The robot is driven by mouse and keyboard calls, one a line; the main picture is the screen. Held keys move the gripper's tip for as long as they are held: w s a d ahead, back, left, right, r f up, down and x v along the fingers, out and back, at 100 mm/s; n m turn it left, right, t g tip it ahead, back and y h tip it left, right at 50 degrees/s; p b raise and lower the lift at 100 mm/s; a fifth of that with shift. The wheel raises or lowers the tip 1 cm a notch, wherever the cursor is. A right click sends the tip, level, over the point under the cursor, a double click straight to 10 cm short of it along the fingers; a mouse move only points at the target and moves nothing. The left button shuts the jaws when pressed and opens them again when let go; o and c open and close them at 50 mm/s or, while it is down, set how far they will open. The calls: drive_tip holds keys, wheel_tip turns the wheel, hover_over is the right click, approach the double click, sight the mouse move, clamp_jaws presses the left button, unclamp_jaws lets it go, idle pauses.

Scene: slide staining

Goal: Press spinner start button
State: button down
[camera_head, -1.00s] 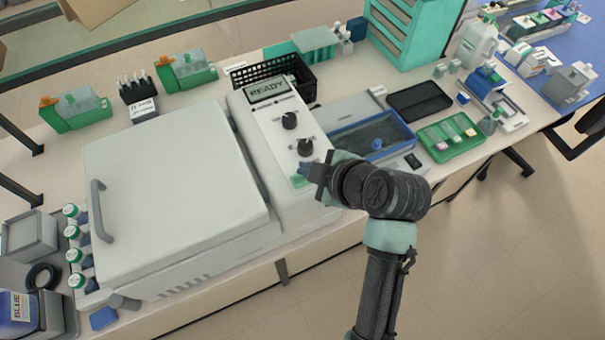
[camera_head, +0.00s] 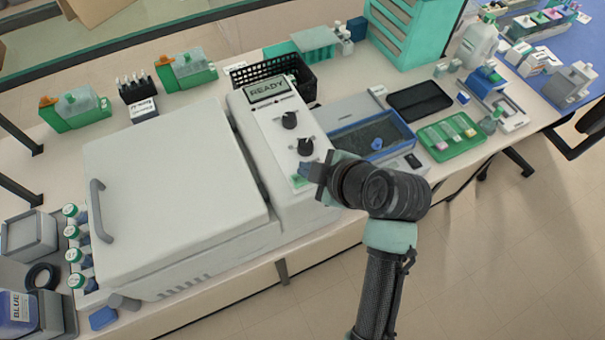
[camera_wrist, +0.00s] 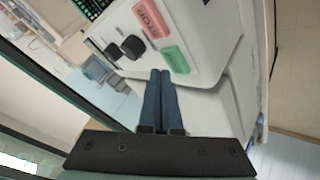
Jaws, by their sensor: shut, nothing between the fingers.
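The spinner (camera_head: 175,180) is a large white machine with its lid down. Its control panel (camera_head: 277,130) has a display reading READY (camera_head: 268,88) and two black knobs. In the wrist view a green button (camera_wrist: 176,59) sits on the panel beside a red button (camera_wrist: 151,18) marked "STOP". In the head view the green button (camera_head: 298,181) shows at the panel's lower end. My gripper (camera_wrist: 161,73) is shut and empty, with its blue fingertips close to the near edge of the green button. I cannot tell whether they touch it.
A blue-rimmed tray (camera_head: 345,140) stands right of the panel, behind my gripper. A black basket (camera_head: 290,75) stands behind the panel. A green slide tray (camera_head: 450,137) lies farther right. Capped bottles (camera_head: 75,255) stand left of the spinner. The floor in front is clear.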

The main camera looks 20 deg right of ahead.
drive_tip(key=shift+f, duration=0.35)
